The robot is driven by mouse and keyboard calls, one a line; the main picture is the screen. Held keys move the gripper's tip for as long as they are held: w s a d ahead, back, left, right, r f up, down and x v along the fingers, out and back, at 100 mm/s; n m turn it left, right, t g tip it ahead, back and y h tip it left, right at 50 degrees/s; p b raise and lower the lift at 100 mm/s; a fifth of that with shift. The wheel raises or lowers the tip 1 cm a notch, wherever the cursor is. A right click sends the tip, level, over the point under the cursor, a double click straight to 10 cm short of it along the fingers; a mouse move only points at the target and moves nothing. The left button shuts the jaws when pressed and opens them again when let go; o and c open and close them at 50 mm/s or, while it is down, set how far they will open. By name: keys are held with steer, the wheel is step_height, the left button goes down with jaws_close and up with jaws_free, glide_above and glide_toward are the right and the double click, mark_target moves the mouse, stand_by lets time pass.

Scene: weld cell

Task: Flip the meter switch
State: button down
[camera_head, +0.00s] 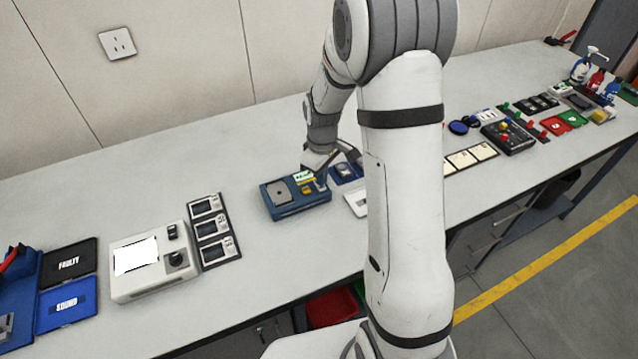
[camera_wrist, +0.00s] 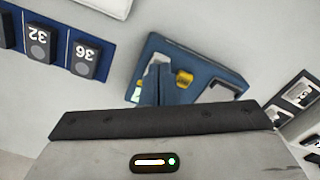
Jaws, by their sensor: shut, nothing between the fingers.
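A blue box (camera_head: 300,208) sits mid-table with a dark grey plate, a green-white display and a yellow part on top. The wrist view shows the same blue box (camera_wrist: 205,63) with its yellow part (camera_wrist: 184,79). My gripper (camera_head: 320,181) is low at the box's right end; in the wrist view its fingers (camera_wrist: 157,86) are shut and empty, in front of the box beside the yellow part. Whether they touch it I cannot tell. A white device (camera_head: 150,288) with a blank white screen, a small black switch (camera_head: 172,232) and a dark knob stands farther left.
A dark panel of three small displays (camera_head: 214,229) lies beside the white device. A blue tray of numbered blocks (camera_wrist: 66,32) is near my gripper. FAULTY (camera_head: 68,262) and SOUND (camera_head: 66,304) trays lie at left. Bare table separates the displays and blue box.

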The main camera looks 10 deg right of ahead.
steer(key=shift+f+b, duration=0.7)
steer(key=shift+f, duration=0.15)
stand_by(0.7)
steer(key=shift+r+p, duration=2.15)
steer(key=shift+r, duration=1.4)
steer(key=s+r+m+t+b, duration=0.1)
steer(key=s+r+m, duration=0.3)
steer(key=s+r, duration=0.3)
steer(key=s+r+m+t, duration=0.2)
steer(key=s+r+m, duration=0.2)
steer(key=s+r, duration=0.4)
steer(key=s, duration=0.7)
steer(key=shift+s+r+b, duration=0.2)
steer(key=shift+b, duration=0.2)
